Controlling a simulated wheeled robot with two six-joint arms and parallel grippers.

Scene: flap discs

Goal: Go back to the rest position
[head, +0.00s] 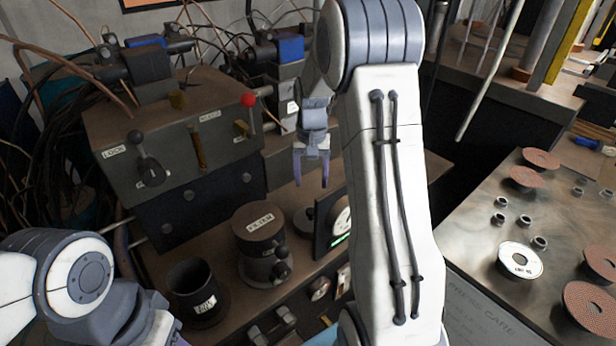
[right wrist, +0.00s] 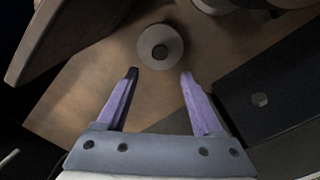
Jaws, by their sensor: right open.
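My right gripper (head: 311,182) hangs over the brown bench in the head view, its purple fingers pointing down and apart. In the right wrist view the gripper (right wrist: 159,74) is open with nothing between its fingers. A pale round disc with a dark centre (right wrist: 172,38) lies on the brown surface just beyond the fingertips, apart from them. Reddish flap discs (head: 541,158) lie on the metal table at the right, with a white labelled disc (head: 507,262) near them. My left arm shows at the lower left of the head view; its gripper is out of view.
Several small metal nuts (head: 500,219) lie on the right table. My right arm hides the middle.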

